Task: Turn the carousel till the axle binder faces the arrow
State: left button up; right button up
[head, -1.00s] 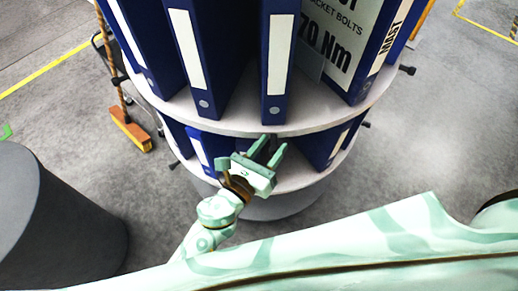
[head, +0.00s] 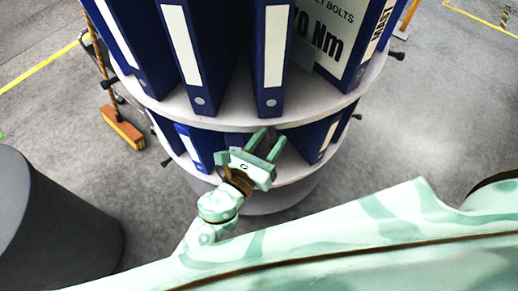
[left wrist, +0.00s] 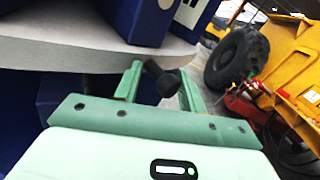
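The carousel (head: 235,116) is a round pale shelf unit with two tiers of blue binders in view. One upper binder at the right (head: 382,28) has a label reading MAST. The front binders (head: 272,101) have white spine labels with no words that I can read. No axle label or arrow shows. My left gripper (head: 267,142) is open in front of the carousel, at the gap between tiers. In the left wrist view, a dark knob (left wrist: 163,79) appears between its open fingers, below the shelf rim; contact cannot be told. My right gripper is out of view.
Dark knobs (head: 396,56) stick out from the carousel's rims. A card reading Nm (head: 332,42) stands among the upper binders. A broom (head: 124,130) stands left, near a dark grey cylinder (head: 50,225). A yellow machine with a big tyre (left wrist: 240,58) is behind.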

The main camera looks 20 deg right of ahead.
pick_arm(q)
jog(key=shift+w+a+r, duration=0.2)
jog(key=shift+w+a, duration=0.1)
jog(key=shift+w, duration=0.1)
jog(key=b+v, duration=0.4)
jog(key=v, duration=1.2)
jog(key=shift+s+f, duration=0.25)
jog(key=shift+s, duration=0.3)
jog(key=shift+d, duration=0.1)
